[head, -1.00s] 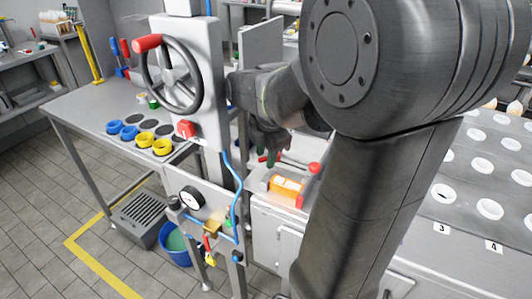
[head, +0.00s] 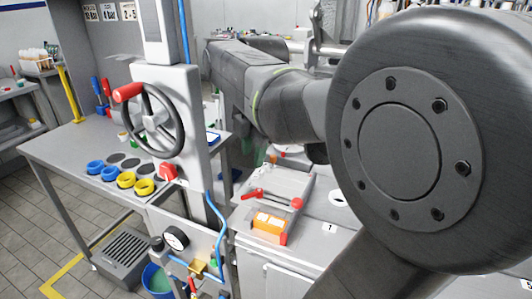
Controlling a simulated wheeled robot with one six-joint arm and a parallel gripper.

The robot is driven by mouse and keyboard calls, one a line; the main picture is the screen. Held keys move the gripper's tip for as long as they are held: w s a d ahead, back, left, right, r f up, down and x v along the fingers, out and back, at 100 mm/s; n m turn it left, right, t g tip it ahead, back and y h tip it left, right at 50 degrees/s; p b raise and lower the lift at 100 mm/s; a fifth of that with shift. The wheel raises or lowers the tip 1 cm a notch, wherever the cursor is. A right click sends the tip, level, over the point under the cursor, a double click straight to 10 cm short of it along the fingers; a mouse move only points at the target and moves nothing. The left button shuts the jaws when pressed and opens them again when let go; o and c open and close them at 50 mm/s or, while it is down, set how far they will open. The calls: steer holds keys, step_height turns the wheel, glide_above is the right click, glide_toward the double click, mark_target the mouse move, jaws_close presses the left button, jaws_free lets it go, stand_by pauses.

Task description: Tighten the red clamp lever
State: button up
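A red lever (head: 252,194) lies on top of a grey clamp fixture (head: 283,181) on the bench, right of the handwheel machine. A red round knob (head: 297,203) sits at the fixture's right front corner. I cannot tell how tight the clamp is. An orange block with pale labels (head: 268,222) sits at the fixture's front. My arm reaches across above and behind the fixture. My gripper is mostly hidden behind my arm; only a small dark green part (head: 248,146) shows below it, apart from the lever. Whether its fingers are open or shut is hidden.
A machine column with a black handwheel (head: 155,120) and a blue hose (head: 216,225) stands left of the fixture. Blue rings (head: 95,167) and yellow rings (head: 126,180) lie on the left table. My large arm joint blocks the right side.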

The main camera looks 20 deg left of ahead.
stand_by(0.3)
steer(key=g+y+b, duration=0.2)
steer(key=g+b, duration=0.2)
glide_toward(255, 194)
steer(key=x, duration=0.2)
steer(key=b+x, duration=0.1)
steer(key=x, duration=0.5)
steer(key=shift+s+a+r+b, duration=0.1)
steer(key=shift+s+a+b, duration=0.1)
steer(key=shift+a+b, duration=0.15)
steer(key=shift+c, duration=0.2)
jaws_close()
